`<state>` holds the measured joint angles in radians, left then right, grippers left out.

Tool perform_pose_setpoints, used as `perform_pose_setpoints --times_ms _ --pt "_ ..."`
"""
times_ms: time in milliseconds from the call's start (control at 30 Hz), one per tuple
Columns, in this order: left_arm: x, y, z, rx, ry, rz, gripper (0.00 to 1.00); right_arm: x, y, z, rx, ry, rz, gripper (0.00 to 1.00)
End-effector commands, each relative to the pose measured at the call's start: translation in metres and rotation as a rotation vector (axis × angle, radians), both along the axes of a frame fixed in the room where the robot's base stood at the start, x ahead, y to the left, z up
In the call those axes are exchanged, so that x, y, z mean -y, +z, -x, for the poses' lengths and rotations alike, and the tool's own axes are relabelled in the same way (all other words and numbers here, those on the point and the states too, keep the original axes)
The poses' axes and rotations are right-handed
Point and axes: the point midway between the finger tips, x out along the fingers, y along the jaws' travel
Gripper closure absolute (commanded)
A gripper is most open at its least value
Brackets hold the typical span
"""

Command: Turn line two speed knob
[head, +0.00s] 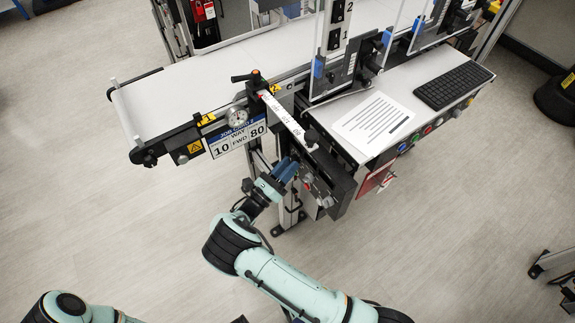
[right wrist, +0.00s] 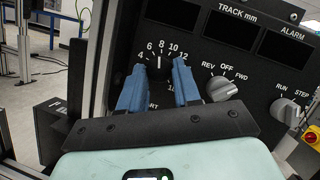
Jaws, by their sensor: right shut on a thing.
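A black speed dial (right wrist: 159,66) with a white pointer line and numbers from about 4 to 12 around it sits on the black control panel (right wrist: 212,58) in the right wrist view. The pointer stands near 8. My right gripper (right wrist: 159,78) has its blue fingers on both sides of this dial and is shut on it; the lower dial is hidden. In the head view my right gripper (head: 290,169) reaches the panel box (head: 343,194) at the conveyor's end; the dial is hidden there. Which line the dial belongs to cannot be read. My left gripper is out of view.
Right of the dial are a grey REV/OFF/FWD selector (right wrist: 221,88) and a RUN/STEP selector (right wrist: 285,109). A white belt (head: 190,90) runs behind. A desk holds a keyboard (head: 453,85) and a printed sheet (head: 373,122). The floor in front is open.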

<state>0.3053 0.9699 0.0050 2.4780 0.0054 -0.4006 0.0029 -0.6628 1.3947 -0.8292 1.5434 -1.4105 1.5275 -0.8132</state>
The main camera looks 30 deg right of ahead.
Motion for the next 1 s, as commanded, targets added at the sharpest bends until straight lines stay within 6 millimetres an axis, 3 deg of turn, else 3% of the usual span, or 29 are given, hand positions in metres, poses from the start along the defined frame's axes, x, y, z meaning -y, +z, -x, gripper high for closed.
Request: perform_pose_setpoints --times_ms 267,300,333,367,733,1000 --pt "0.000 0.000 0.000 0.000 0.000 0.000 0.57 -0.001 -0.003 0.001 -0.004 0.001 -0.004 0.98" --pt "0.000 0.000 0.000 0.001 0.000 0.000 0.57 -0.001 -0.003 0.001 -0.004 0.001 -0.004 0.55" --pt "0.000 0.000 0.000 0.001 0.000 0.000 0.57 -0.001 -0.002 0.001 -0.004 0.001 -0.004 0.45" --pt "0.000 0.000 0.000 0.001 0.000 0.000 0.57 -0.001 -0.002 0.001 -0.004 0.001 -0.004 0.42" --pt "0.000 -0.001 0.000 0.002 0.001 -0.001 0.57 -0.006 -0.003 0.002 -0.001 0.002 -0.002 0.42" --pt "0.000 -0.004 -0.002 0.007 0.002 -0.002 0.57 -0.052 -0.020 0.015 -0.002 0.005 -0.002 0.42"
